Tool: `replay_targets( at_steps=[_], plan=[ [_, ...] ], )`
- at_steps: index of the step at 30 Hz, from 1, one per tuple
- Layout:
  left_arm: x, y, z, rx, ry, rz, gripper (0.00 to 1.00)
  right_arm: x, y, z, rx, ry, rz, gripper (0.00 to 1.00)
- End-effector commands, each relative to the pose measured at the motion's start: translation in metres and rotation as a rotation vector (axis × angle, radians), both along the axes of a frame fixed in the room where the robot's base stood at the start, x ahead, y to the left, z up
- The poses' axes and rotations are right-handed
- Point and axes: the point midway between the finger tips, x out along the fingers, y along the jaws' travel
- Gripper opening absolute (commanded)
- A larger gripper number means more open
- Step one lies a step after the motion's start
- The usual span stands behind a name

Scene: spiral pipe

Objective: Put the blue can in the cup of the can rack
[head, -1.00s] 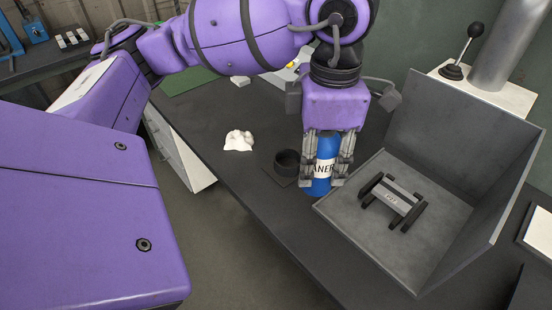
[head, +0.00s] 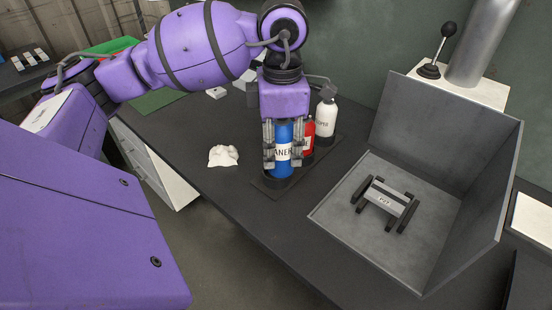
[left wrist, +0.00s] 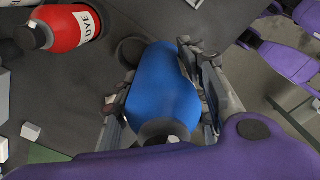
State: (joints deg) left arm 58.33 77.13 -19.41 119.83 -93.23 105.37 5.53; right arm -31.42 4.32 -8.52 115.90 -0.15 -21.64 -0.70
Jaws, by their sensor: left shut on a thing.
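My left gripper (head: 269,165) is shut on the blue can (head: 283,152) and holds it upright, its label partly showing between the fingers. The can is over the front end of the dark can rack (head: 262,186). In the left wrist view the blue can (left wrist: 163,88) is between the fingers, and the empty dark cup (left wrist: 128,52) shows partly beside the can's lower end. The can hides the rest of this cup. In the head view the cup is hidden, and I cannot tell the gap below the can. My right gripper is not in view.
A red can (head: 308,137) and a white bottle (head: 326,117) stand behind the blue can, along the rack. A crumpled white cloth (head: 223,156) lies to the left. A grey open box (head: 440,245) with a dark-legged object (head: 385,204) stands to the right.

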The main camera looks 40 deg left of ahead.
Motion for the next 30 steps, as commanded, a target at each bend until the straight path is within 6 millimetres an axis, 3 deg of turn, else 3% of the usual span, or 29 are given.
replay_targets(
  at_steps=[7, 16, 21, 30],
  plan=[
    [0.024, 0.027, -0.041, -0.001, 0.001, 0.002, 0.03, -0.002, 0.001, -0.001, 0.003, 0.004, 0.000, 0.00],
    [0.035, 0.038, -0.060, -0.001, 0.000, 0.001, 0.03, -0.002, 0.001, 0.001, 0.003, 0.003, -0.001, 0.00],
    [0.035, 0.038, -0.085, -0.002, 0.001, -0.002, 0.03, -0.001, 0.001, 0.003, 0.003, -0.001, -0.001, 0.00],
    [0.036, 0.038, -0.091, -0.001, -0.002, -0.002, 0.03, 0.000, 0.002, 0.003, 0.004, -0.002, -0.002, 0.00]
  ],
)
